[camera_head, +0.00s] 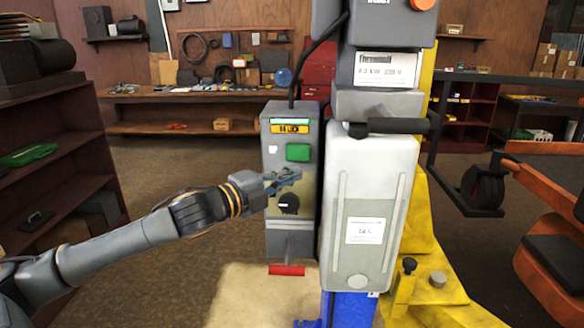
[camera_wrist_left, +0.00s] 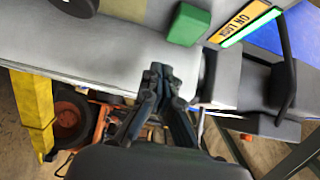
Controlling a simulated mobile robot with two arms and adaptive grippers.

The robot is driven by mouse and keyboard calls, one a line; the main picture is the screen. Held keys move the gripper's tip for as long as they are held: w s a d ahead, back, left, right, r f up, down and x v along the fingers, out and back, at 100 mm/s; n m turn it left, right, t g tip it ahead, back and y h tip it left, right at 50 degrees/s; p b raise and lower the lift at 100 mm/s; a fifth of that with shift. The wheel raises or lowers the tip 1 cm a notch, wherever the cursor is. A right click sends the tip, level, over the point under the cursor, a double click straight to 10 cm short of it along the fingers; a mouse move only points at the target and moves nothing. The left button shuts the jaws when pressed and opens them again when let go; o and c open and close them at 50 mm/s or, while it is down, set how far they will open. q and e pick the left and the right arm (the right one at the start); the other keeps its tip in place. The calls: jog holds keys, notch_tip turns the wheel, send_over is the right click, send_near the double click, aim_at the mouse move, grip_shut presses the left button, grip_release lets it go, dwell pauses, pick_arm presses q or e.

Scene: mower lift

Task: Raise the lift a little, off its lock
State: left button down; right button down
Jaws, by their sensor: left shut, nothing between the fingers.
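The lift's grey control box (camera_head: 277,234) stands left of the pale lift column cover (camera_head: 345,152). It has a green button (camera_head: 298,152), a black round knob (camera_head: 288,204) on a yellowish plate, and a red-handled lever (camera_head: 287,270) below. A yellow label (camera_head: 290,128) sits under a lit green strip (camera_head: 290,121); in the left wrist view the label (camera_wrist_left: 240,20) seems to read "ON Lock". My left gripper (camera_head: 296,175) is shut and empty, in front of the box between green button and knob. Contact cannot be told. The wrist view also shows the green button (camera_wrist_left: 188,24).
A yellow lift post (camera_head: 425,215) stands behind the column cover, with an orange mower (camera_head: 545,240) at right. Shelves (camera_head: 60,190) stand close on the left. A workbench (camera_head: 180,98) runs along the back wall. Floor left of the box is clear.

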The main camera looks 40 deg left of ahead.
aim_at(305, 162)
pick_arm(q)
jog(key=shift+w+a+p, duration=0.3)
jog(key=shift+w+p, duration=0.15)
jog(key=shift+w, duration=0.2)
jog(key=shift+w+a+p, duration=0.35)
jog(key=shift+w+p, duration=0.05)
jog(key=shift+w, duration=0.2)
jog(key=shift+w+a+p, duration=0.3)
jog(key=shift+w+p, duration=0.15)
jog(key=shift+w, duration=0.2)
